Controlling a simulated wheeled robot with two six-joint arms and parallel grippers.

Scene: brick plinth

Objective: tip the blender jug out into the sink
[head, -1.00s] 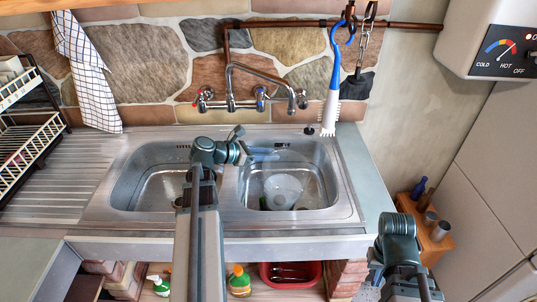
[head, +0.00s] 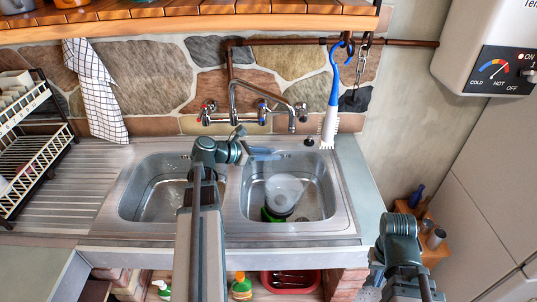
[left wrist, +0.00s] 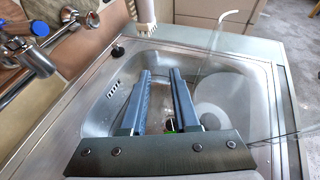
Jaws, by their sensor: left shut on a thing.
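The blender jug (head: 286,188) is clear and hard to see against the metal. It shows as a pale, see-through shape over the right sink basin, and its faint outline also shows right of my fingers in the left wrist view (left wrist: 215,100). My left gripper (head: 272,153) is over the right basin, shut on the jug; the exact grip is unclear. Its two blue-grey fingers show in the left wrist view (left wrist: 160,75). The steel sink (head: 232,240) has two basins. My right gripper (head: 408,289) is low at the right, beside the sink unit; its jaws cannot be made out.
A green and dark thing (head: 270,215) shows in the right basin. The tap (head: 233,105) stands behind the basins. A blue-handled brush (head: 331,105) hangs at the back right. A dish rack (head: 32,165) stands at the left.

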